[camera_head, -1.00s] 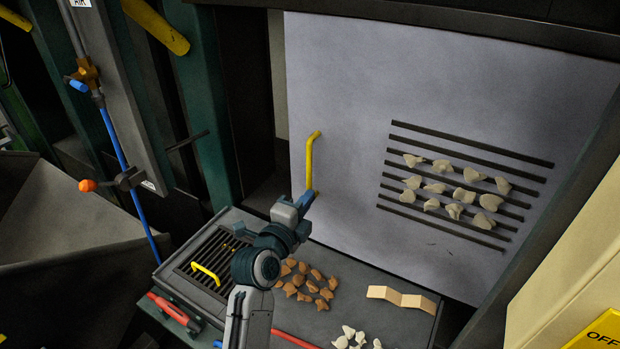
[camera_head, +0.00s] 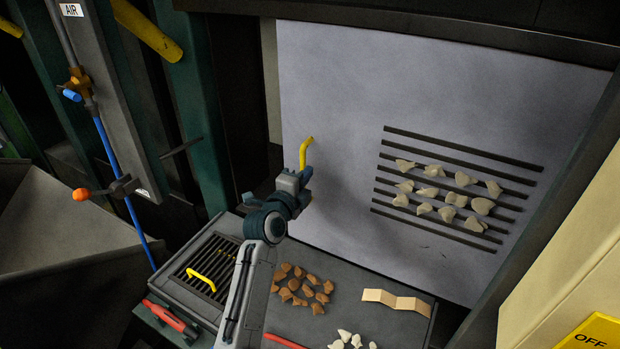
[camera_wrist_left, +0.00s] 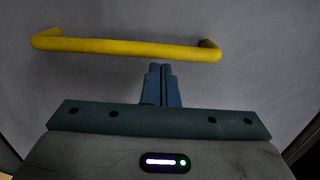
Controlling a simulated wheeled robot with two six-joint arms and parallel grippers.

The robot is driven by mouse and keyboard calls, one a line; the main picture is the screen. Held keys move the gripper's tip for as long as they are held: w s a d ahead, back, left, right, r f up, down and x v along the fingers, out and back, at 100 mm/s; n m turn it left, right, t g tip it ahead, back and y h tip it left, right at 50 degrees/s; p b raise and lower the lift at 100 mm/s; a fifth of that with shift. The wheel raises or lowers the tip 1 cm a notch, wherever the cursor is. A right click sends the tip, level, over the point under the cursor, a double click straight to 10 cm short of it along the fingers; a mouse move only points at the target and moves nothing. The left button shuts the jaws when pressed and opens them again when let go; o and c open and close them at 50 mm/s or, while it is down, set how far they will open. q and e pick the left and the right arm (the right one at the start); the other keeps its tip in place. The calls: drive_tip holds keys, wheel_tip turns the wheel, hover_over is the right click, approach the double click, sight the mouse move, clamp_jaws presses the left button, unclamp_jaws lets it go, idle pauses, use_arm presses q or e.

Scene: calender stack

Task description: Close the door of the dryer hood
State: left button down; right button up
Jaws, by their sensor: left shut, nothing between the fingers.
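The dryer hood door (camera_head: 330,90) is a large grey panel with dark slots on its right side. Its yellow bar handle (camera_head: 305,152) stands upright near the panel's left edge. My left gripper (camera_head: 303,175) is at the lower part of the handle. In the left wrist view the handle (camera_wrist_left: 125,47) runs across the picture, and the gripper (camera_wrist_left: 162,72) has its fingers closed together just below the bar, holding nothing. Whether the fingertips touch the bar or the panel I cannot tell. My right gripper is not in view.
A bench below the panel holds brown lumps (camera_head: 302,288), pale lumps (camera_head: 345,340), a folded tan strip (camera_head: 396,301) and a grille with a yellow handle (camera_head: 201,281). Pale lumps (camera_head: 432,190) show at the slots. A cream box (camera_head: 560,250) stands at right.

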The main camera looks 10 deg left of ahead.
use_arm(q)
drive_tip(key=shift+d, duration=0.1)
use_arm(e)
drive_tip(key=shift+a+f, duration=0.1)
